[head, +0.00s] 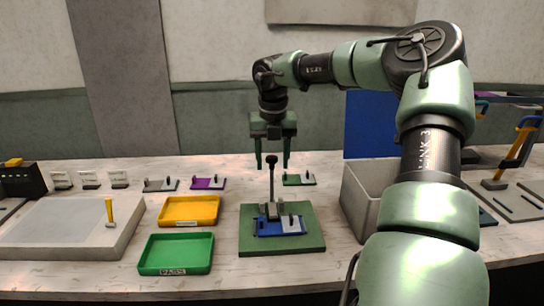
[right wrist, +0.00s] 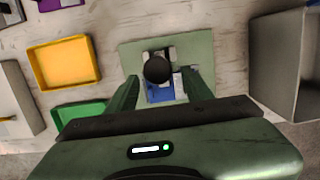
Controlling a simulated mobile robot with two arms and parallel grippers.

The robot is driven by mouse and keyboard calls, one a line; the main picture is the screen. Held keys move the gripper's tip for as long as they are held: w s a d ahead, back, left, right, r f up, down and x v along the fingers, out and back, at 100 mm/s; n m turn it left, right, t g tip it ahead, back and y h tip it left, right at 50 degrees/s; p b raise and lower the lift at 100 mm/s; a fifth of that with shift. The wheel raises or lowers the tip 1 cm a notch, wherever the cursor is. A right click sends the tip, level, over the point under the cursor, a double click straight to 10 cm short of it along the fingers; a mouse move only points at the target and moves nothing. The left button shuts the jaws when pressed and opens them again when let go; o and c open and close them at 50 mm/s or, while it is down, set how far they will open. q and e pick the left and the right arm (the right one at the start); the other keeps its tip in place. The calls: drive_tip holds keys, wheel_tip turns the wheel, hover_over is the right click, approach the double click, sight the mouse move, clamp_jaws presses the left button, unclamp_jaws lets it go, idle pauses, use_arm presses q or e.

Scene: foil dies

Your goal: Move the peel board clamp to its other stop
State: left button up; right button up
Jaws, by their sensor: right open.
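The peel board (head: 313,243) is a green square plate on the bench. Its clamp (head: 271,190) has an upright dark lever with a round knob on top. A blue piece with a pale block (head: 290,223) lies on the board at the clamp's foot. My right gripper (head: 272,165) is open and points down above the clamp, its fingertips on either side of the knob in the head view. In the right wrist view the black knob (right wrist: 158,69) lies ahead of and between the open fingers (right wrist: 158,82); I cannot tell whether they touch it. My left gripper is out of view.
A yellow tray (head: 189,222) and a green tray (head: 146,266) labelled PASS stand left of the board. A grey open bin (head: 352,204) stands close on its right. Small plates, one purple (head: 208,187) and one green (head: 311,182), lie behind. A large pale slab (head: 30,252) is at far left.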

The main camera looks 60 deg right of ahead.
drive_tip(key=shift+w+r, duration=0.1)
drive_tip(key=shift+r, duration=0.6)
wheel_tip(320, 180, up, 7)
drive_tip(key=a, duration=0.1)
drive_tip(key=shift+s+f, duration=0.2)
drive_tip(key=shift+s, duration=0.25)
